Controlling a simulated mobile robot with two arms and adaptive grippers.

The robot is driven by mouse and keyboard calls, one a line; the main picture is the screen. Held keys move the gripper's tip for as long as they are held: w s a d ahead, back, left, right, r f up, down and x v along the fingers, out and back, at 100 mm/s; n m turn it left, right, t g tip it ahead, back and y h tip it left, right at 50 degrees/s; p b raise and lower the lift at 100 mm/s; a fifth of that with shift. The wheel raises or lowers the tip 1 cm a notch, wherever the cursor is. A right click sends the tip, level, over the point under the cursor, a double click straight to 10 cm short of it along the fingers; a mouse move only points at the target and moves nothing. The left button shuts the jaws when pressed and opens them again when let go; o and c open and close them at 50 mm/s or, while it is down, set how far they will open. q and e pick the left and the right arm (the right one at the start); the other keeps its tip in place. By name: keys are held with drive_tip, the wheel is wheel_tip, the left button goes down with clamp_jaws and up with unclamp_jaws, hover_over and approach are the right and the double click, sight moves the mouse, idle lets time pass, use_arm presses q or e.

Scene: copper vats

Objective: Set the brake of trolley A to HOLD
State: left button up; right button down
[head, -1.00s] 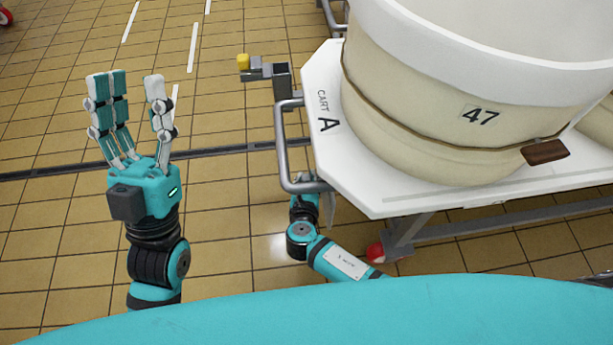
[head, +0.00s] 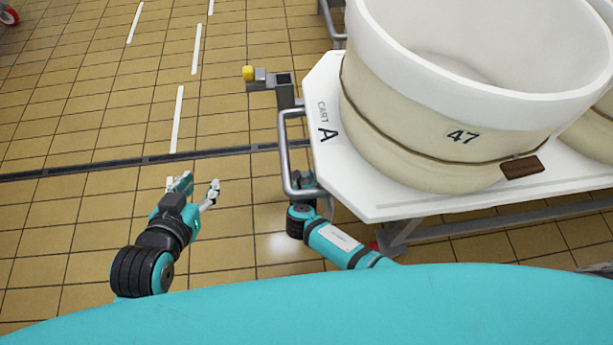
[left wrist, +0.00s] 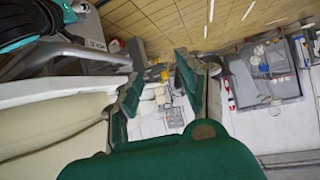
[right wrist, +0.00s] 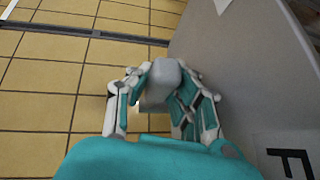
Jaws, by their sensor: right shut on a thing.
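Trolley A is a white cart (head: 380,205) marked "CART A" at the right of the head view. A short lever with a yellow knob (head: 248,73) sticks out left from a grey bracket (head: 284,92) at its far left corner. My right gripper (right wrist: 160,80) is shut around the grey tubular handle (right wrist: 164,74). In the head view the handle (head: 286,150) partly hides this gripper. My left gripper (head: 195,188) is empty above the floor, left of the handle and on the near side of the lever; its fingers stand apart in the left wrist view (left wrist: 160,85). No brake setting is readable.
A large cream vat (head: 400,130) numbered 47 stands on the cart. A second vat (head: 595,130) is behind it at the right edge. The tiled floor left of the cart is free, crossed by a dark drain channel (head: 100,166).

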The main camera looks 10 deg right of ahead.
use_arm(q)
drive_tip(key=shift+s+a+f+g, duration=0.25)
drive_tip(key=shift+s+f+g, duration=0.25)
drive_tip(key=shift+s+f, duration=0.1)
use_arm(e)
drive_tip(key=shift+w+a+r, duration=0.1)
drive_tip(key=shift+a, duration=0.15)
drive_tip(key=c, duration=1.2)
unclamp_jaws()
drive_tip(key=shift+o, duration=0.2)
drive_tip(key=shift+d, duration=0.1)
use_arm(q)
drive_tip(key=shift+f, duration=0.1)
use_arm(e)
drive_tip(key=shift+d, duration=0.1)
